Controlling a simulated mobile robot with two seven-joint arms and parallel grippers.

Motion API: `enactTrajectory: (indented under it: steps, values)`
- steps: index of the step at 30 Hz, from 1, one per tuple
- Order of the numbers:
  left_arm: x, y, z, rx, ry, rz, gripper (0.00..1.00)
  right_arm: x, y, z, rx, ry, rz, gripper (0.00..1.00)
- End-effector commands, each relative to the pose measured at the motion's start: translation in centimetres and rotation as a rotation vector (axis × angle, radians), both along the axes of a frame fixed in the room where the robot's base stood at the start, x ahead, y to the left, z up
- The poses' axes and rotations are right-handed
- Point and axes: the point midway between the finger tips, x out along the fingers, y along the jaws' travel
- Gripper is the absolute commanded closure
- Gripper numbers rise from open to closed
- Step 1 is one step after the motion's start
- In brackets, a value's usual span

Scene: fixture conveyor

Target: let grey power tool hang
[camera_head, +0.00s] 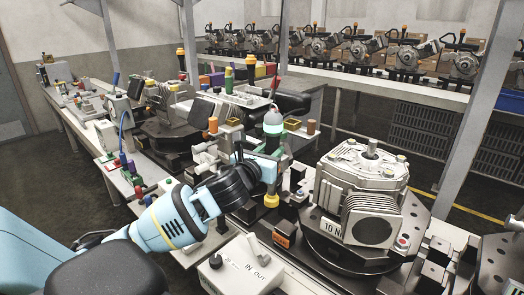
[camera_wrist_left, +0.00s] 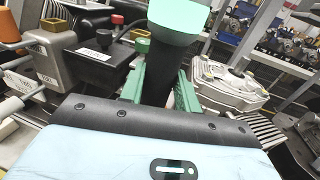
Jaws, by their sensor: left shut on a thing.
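The grey power tool (camera_head: 272,128) is upright in the middle of the head view, with a pale top, a green band and a dark body. A red cord runs up from its top, and a yellow piece shows at its lower end. My left gripper (camera_head: 266,166) is shut around its body from the left. In the left wrist view the tool (camera_wrist_left: 168,45) stands between the two green fingers of my left gripper (camera_wrist_left: 160,90). The tool's lower part is hidden there by the gripper. My right gripper is in neither view.
A large grey gear housing (camera_head: 362,190) sits on a round dark fixture just right of the tool. A white control box (camera_head: 240,268) marked IN and OUT stands in front. Bins and fixtures crowd the bench behind. A back conveyor (camera_head: 350,82) carries several engines.

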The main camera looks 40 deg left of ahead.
Motion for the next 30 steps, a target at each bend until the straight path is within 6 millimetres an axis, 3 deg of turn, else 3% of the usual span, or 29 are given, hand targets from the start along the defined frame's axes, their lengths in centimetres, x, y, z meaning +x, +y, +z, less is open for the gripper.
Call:
enactTrajectory:
  steps: [15, 30]
  values:
    - [1.0, -3.4, 0.0, 0.000, -0.001, 0.000, 1.00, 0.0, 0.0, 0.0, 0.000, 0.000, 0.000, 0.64]
    - [1.2, -4.0, 0.0, 0.001, -0.001, 0.000, 1.00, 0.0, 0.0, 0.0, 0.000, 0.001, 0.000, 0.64]
